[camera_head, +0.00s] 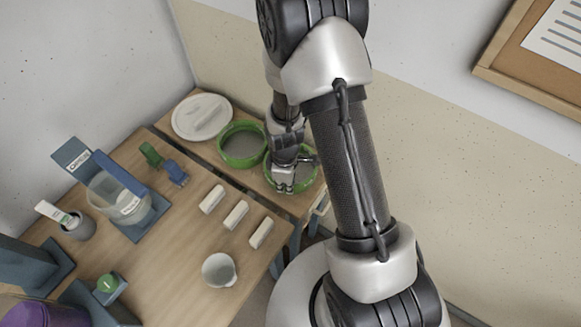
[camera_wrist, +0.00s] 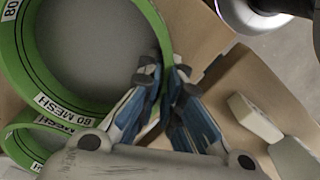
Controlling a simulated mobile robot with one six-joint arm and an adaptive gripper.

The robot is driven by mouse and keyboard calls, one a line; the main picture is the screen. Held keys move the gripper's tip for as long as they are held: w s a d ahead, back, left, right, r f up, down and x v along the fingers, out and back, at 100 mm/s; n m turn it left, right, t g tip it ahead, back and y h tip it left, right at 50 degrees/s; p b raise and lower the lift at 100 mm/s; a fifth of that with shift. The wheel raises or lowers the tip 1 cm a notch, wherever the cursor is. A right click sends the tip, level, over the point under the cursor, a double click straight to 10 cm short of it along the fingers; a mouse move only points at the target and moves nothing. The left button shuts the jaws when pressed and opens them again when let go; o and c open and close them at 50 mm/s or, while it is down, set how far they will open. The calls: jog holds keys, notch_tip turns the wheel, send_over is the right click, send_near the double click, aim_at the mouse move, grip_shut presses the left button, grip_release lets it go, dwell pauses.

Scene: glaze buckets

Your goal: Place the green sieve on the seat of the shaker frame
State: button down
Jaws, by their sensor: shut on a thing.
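A green sieve (camera_head: 309,181) with a grey mesh is under my gripper (camera_head: 284,184) on the low bench at the back. In the wrist view my gripper (camera_wrist: 166,80) is shut on the rim of this green sieve (camera_wrist: 28,72), whose label reads "80 MESH". I cannot tell whether it is lifted off the bench. A second green sieve (camera_head: 241,146) lies just left of it, and its edge shows in the wrist view (camera_wrist: 22,140). A blue frame (camera_head: 138,228) carries a clear container (camera_head: 108,195); I cannot tell whether it is the shaker frame.
A white round lid (camera_head: 202,117) lies at the back left. Several white blocks (camera_head: 235,215) and a white cup (camera_head: 219,270) stand on the table. A grey pot (camera_head: 77,226), blue stands (camera_head: 35,265) and a purple bucket (camera_head: 35,314) are at left.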

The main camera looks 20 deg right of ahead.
jog(key=shift+r, duration=0.1)
notch_tip(320, 180, up, 20)
jog(key=p, duration=0.6)
